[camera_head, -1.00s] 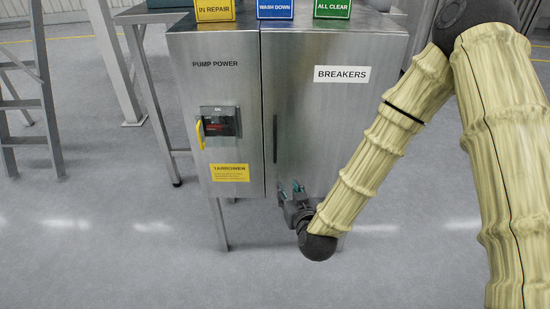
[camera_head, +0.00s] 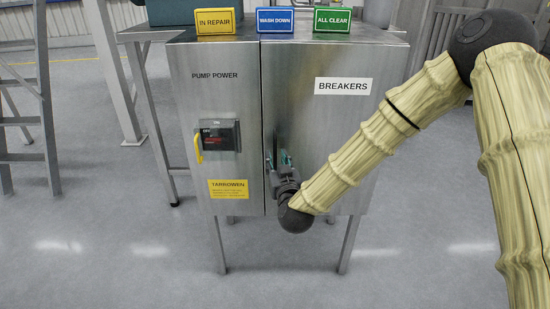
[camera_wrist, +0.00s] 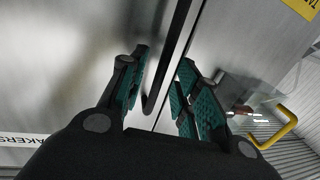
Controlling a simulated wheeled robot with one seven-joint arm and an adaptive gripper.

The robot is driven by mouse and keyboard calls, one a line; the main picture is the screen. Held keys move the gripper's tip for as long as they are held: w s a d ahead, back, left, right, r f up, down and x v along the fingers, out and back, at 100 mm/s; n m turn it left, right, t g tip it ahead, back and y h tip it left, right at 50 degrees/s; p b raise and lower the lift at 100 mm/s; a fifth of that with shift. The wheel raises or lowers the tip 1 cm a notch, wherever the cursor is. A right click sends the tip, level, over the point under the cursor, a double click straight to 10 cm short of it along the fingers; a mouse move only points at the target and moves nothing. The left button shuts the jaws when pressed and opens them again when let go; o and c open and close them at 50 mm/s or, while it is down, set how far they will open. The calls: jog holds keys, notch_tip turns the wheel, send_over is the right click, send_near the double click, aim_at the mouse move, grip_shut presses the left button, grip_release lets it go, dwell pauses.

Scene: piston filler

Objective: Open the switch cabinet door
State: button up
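The steel switch cabinet has a left part marked PUMP POWER (camera_head: 225,90) and a right door marked BREAKERS (camera_head: 335,125). The door is closed, with a narrow seam between the two parts. A black bar handle (camera_wrist: 169,60) runs beside the seam in the wrist view. My gripper (camera_head: 283,158) is at the lower part of the seam, in front of the door. In the wrist view my gripper (camera_wrist: 158,85) is open, with teal-padded fingers on either side of the handle's end. I see gaps between the handle and both pads; contact is not visible.
A red and black switch (camera_head: 220,135) with a yellow lever (camera_head: 198,148) is on the left part. Yellow, blue and green signs (camera_head: 275,20) stand on top. A ladder (camera_head: 45,100) is at far left. The floor in front is clear.

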jog(key=shift+w+a, duration=0.15)
jog(key=shift+w, duration=0.5)
jog(key=shift+w+a, duration=0.15)
jog(key=shift+w, duration=0.5)
grip_shut()
